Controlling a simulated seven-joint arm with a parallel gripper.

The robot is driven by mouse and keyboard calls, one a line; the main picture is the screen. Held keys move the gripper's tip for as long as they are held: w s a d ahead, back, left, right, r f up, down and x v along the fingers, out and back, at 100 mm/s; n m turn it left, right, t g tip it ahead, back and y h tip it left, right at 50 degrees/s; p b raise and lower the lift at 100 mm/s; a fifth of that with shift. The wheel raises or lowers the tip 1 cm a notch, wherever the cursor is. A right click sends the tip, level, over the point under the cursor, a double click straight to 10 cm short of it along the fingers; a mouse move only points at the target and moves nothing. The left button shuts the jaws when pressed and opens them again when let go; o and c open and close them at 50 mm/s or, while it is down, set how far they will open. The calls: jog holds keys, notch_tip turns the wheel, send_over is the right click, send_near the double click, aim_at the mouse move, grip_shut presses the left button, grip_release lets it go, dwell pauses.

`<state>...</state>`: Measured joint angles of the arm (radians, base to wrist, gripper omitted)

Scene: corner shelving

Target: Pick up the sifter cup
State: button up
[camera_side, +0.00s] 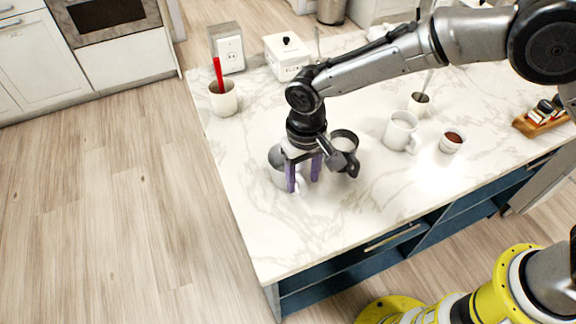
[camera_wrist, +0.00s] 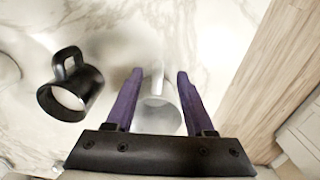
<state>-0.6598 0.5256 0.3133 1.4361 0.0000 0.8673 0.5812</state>
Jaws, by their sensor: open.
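A pale grey cup (camera_side: 274,166), which looks like the sifter cup, stands on the marble counter, partly hidden behind my gripper (camera_side: 303,182). In the wrist view the cup (camera_wrist: 158,117) shows between the two purple fingers of my gripper (camera_wrist: 160,74), with its handle stretching away past the fingertips. My gripper is open and points down over the cup. I cannot tell whether either finger touches it.
A white mug (camera_side: 401,130), a small cup with brown contents (camera_side: 452,142) and a holder with a red utensil (camera_side: 223,98) stand farther off. The counter's front part (camera_side: 285,238) is clear.

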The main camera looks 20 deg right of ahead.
aim_at(303, 191)
jog(key=shift+w+d+f, duration=0.1)
jog(key=shift+f, duration=1.4)
jog(key=shift+w+d+f, duration=0.1)
jog(key=shift+f, duration=1.35)
jog(key=shift+c, duration=0.3)
grip_shut()
